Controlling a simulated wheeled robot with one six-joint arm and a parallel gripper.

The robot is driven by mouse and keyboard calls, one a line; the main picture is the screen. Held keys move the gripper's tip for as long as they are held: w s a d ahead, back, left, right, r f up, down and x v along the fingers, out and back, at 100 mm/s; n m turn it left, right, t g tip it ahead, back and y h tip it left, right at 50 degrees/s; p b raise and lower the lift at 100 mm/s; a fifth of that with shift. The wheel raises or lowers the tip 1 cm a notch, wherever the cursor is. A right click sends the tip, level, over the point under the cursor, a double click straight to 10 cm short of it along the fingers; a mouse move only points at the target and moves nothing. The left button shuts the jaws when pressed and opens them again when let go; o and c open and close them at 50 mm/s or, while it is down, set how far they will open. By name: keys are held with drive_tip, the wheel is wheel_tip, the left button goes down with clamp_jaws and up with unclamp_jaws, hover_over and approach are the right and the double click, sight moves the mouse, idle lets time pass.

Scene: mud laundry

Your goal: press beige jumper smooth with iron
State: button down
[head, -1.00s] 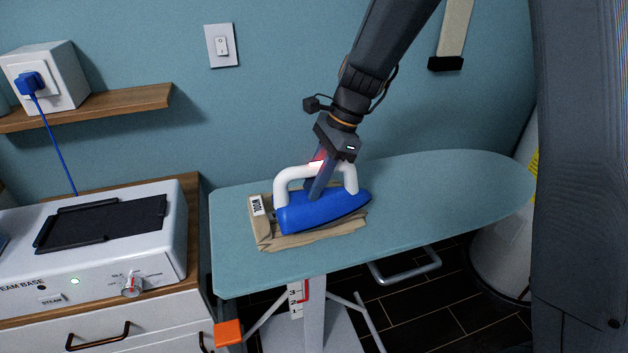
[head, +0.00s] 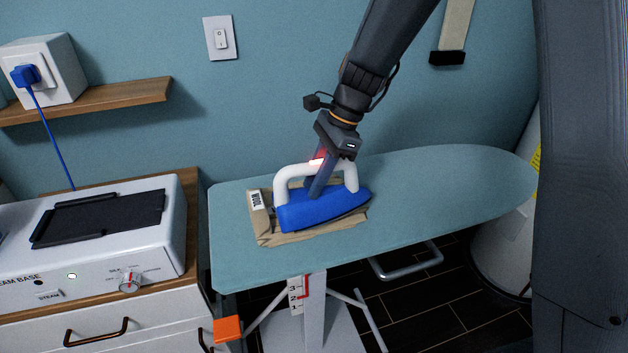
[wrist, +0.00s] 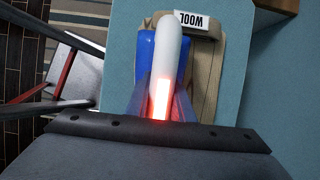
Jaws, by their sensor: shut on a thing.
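The blue iron (head: 322,208) with a white handle rests on the beige jumper (head: 262,226), which lies folded on the ironing board (head: 440,190). A "WOOL" label (head: 257,199) shows at the jumper's left end, and also in the wrist view (wrist: 194,22). My gripper (head: 318,180) is shut on the iron's white handle from above. In the wrist view the handle (wrist: 169,60) runs between my fingers, with a red glow there. The iron hides the middle of the jumper, so I cannot tell how smooth it is underneath.
A white steam base (head: 110,235) with a dark rest plate (head: 100,218), a dial (head: 130,281) and a lit green light stands on the drawer cabinet at left. A shelf (head: 90,100) holds a socket box (head: 45,70) with a blue plug. The board's right side is clear.

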sight(314, 162)
drive_tip(key=shift+f, duration=0.45)
idle(0.6)
drive_tip(key=shift+s+f, duration=0.1)
drive_tip(key=shift+f, duration=0.15)
idle(2.8)
drive_tip(key=shift+r, duration=0.15)
wheel_tip(314, 162, up, 6)
drive_tip(key=p, duration=0.6)
drive_tip(key=shift+r, duration=0.1)
drive_tip(key=shift+w, duration=0.25)
